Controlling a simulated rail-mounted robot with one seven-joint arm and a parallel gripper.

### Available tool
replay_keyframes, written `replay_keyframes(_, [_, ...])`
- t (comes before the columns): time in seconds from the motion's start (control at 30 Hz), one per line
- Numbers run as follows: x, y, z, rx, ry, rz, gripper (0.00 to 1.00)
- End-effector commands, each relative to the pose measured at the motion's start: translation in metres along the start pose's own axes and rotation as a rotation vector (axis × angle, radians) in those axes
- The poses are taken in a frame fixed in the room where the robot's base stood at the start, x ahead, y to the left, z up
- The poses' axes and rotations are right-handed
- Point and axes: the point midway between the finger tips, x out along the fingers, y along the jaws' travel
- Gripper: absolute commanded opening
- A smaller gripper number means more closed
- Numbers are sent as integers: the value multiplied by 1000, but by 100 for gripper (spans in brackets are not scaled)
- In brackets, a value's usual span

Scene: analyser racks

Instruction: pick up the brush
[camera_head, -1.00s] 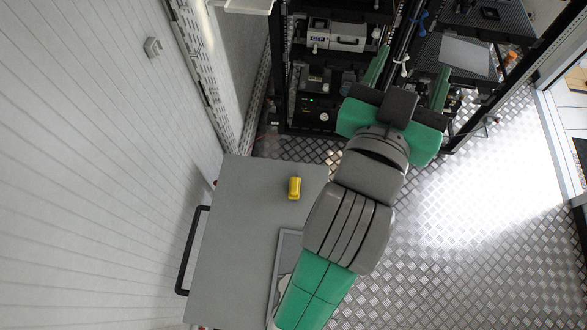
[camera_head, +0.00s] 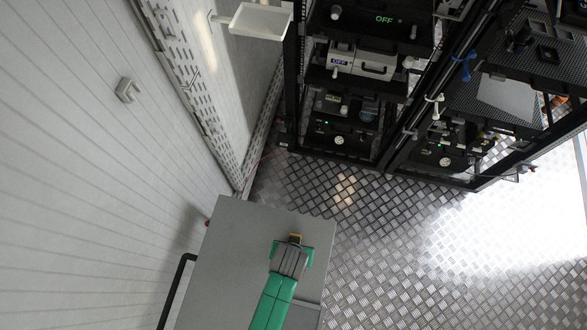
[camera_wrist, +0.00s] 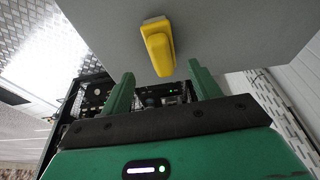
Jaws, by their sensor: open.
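The brush, a yellow block with a pale underside, sits on the grey table (camera_head: 235,235). In the wrist view the brush (camera_wrist: 158,50) lies between and just beyond the fingertips of my gripper (camera_wrist: 161,70). The two green fingers are apart, one on each side of it, with nothing held. In the head view my gripper (camera_head: 294,246) is over the table's right part and hides most of the brush; only a small yellow edge (camera_head: 295,236) shows. I cannot tell the exact height of the fingers above the table.
Black analyser racks (camera_head: 350,100) stand beyond the table. A white wall tray (camera_head: 262,19) hangs at the upper left. A black handle (camera_head: 178,285) runs along the table's left side. The table around the brush is mostly bare, and patterned metal floor (camera_head: 400,230) lies to the right.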

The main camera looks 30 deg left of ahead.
Motion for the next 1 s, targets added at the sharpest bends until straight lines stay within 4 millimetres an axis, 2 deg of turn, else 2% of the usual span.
replay_keyframes(0.13, [9,-1,1,0,0,0,62])
replay_keyframes(0.3, [41,-4,3,0,1,0,62])
replay_keyframes(0.4, [51,-4,3,0,1,0,62])
replay_keyframes(0.63, [53,-4,3,0,3,1,62])
replay_keyframes(0.67, [53,-4,3,0,3,1,58])
replay_keyframes(0.9, [53,-4,3,0,3,1,13])
replay_keyframes(1.0, [53,-4,3,0,3,1,13])
